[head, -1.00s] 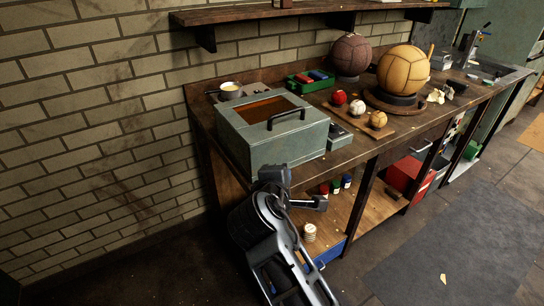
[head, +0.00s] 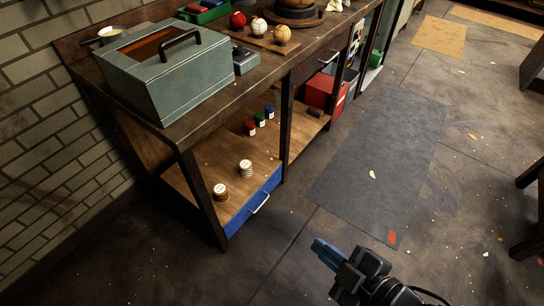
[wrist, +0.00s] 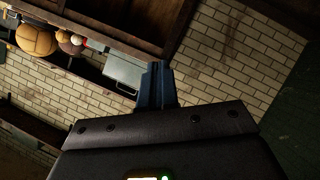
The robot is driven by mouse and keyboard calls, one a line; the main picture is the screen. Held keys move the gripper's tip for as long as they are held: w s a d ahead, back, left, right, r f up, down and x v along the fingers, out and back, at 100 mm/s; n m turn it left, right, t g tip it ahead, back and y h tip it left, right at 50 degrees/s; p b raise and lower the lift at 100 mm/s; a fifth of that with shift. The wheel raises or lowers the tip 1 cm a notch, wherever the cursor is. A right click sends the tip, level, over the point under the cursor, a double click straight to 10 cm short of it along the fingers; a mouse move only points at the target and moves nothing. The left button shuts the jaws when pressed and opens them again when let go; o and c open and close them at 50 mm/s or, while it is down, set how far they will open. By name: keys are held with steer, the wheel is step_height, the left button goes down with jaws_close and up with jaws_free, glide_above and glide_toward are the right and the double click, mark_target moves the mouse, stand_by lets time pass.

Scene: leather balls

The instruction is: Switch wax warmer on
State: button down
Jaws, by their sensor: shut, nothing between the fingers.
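A grey-green metal box (head: 165,85) with a dark handle and an orange-brown panel on top stands on the left end of the workbench (head: 215,112). A small grey unit (head: 246,61) sits just right of it. A small pan of pale wax (head: 110,33) is partly hidden behind the box. I cannot tell which of these is the wax warmer, and no switch is clear. My gripper (head: 322,248) is shut and empty over the floor, well apart from the bench. In the wrist view, its blue fingers (wrist: 156,83) are together, and the grey box (wrist: 123,72) appears beyond them.
Small balls (head: 282,34) sit right of the box. A red box (head: 322,90) stands under the bench. The floor around the grey mat (head: 380,150) is mostly clear.

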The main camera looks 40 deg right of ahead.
steer(key=s+r+m+t+b, duration=0.1)
steer(key=s+r+m+b, duration=0.1)
steer(key=s+r+m, duration=0.5)
steer(key=s+r, duration=0.2)
steer(key=s, duration=0.4)
steer(key=shift+m+t, duration=0.4)
steer(key=shift+d, duration=0.1)
